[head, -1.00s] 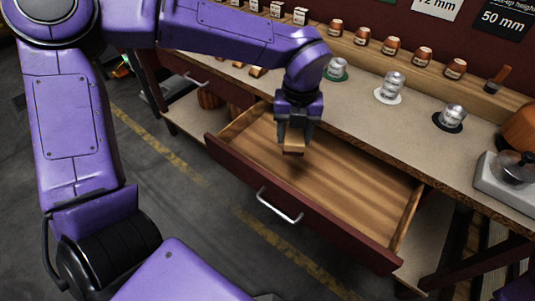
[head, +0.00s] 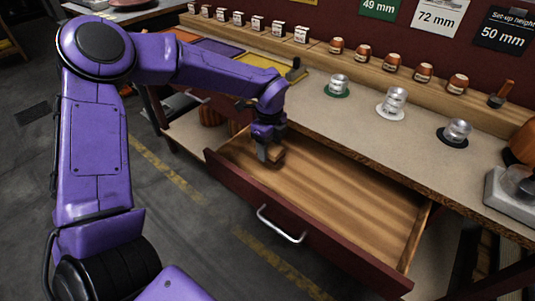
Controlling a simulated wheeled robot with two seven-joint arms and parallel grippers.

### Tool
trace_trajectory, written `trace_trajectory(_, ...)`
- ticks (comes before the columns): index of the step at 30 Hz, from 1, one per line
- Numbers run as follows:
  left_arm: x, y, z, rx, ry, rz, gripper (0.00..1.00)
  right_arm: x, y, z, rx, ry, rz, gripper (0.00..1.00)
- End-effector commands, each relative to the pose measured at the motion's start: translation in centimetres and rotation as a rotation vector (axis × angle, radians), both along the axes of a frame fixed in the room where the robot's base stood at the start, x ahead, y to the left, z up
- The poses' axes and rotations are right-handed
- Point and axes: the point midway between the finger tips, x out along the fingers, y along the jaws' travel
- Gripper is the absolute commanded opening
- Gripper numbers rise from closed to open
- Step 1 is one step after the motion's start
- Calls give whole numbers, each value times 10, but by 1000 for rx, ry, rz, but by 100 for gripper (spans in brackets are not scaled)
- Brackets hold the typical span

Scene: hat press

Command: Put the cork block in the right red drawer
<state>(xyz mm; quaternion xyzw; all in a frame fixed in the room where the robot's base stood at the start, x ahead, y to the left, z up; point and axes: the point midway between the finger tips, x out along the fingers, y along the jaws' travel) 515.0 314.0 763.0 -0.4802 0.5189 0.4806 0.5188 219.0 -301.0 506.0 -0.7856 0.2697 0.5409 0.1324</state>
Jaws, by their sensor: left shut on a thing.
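The right red drawer (head: 340,252) is pulled open below the bench, its wooden inside bare apart from what is at its left end. My left gripper (head: 269,158) points down over the back left part of the drawer. It is shut on the cork block (head: 276,154), a small brown piece showing at its fingertips. The block is inside the drawer's outline, low near its floor; I cannot tell whether it touches the floor. My right gripper is not in view.
A shelf with small brown pots (head: 391,62) runs behind. The drawer's middle and right (head: 360,205) are empty.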

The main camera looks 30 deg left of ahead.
Motion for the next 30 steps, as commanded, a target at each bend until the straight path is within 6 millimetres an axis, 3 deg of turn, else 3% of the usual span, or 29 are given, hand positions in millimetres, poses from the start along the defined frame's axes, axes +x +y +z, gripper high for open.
trace_trajectory(4, 7, 11, -16, 0, 1, 0, 25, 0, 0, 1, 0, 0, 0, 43)
trace_trajectory(9, 6, 11, -43, 0, 1, -2, 25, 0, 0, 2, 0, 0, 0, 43)
trace_trajectory(20, 6, 10, -49, -1, -1, -1, 25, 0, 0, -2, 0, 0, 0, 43)
trace_trajectory(21, 6, 10, -49, -1, -1, -2, 57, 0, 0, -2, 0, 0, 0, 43)
trace_trajectory(23, 6, 10, -48, -1, -1, -2, 77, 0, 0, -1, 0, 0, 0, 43)
trace_trajectory(30, 6, 10, -48, -1, -1, -2, 79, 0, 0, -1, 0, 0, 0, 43)
